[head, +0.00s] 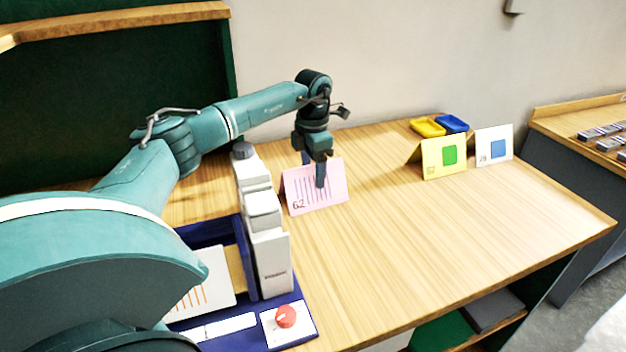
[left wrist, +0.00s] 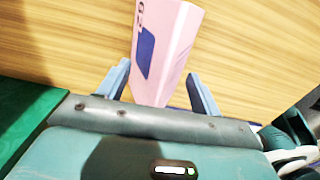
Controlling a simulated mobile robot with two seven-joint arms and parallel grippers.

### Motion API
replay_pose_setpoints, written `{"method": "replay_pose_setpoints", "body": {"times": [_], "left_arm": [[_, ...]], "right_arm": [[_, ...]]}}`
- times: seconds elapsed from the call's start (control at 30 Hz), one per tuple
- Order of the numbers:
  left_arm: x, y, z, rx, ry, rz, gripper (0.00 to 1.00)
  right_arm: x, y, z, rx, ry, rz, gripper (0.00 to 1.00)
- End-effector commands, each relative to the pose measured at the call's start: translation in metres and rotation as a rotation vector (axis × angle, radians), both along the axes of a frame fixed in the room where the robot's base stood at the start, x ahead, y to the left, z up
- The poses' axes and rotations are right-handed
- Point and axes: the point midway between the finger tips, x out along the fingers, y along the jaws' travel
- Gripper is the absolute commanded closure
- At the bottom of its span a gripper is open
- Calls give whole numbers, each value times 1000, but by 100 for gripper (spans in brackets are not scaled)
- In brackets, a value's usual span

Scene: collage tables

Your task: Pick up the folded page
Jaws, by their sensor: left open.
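A pink folded page (head: 332,194) with dark stripes and the number 62 stands like a tent on the wooden table in the head view. My left gripper (head: 314,172) points down at it, with one finger in front of its striped face. In the left wrist view the pink page (left wrist: 172,55) lies between the two spread fingers of my left gripper (left wrist: 157,72), with bare gaps visible on both sides. The gripper is open. My right gripper is not in view.
A grey-white machine (head: 272,262) on a blue base with a red knob (head: 285,316) stands left of the page. A yellow folded card (head: 432,158), a white one (head: 483,149), a yellow tray (head: 427,127) and a blue tray (head: 453,123) stand at the back right. The table's middle is clear.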

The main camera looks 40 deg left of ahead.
Motion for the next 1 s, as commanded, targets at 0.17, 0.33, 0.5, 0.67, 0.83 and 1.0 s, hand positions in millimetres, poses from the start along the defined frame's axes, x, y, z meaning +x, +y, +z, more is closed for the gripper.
{"method": "replay_pose_setpoints", "body": {"times": [0.17, 0.33, 0.5, 0.67, 0.83, 1.0], "left_arm": [[0, 0, -4, 0, -2, 0, 35], [0, 0, -4, 0, -2, 0, 40], [0, 0, -4, 0, -1, 0, 54], [0, 0, -4, 0, -1, 0, 67], [0, 0, -4, 0, -1, 0, 81], [0, 0, -4, 0, -1, 0, 82]], "right_arm": [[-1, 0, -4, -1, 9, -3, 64], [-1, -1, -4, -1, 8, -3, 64], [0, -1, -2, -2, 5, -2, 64], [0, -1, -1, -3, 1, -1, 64], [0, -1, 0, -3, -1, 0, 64], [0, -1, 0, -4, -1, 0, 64]]}}
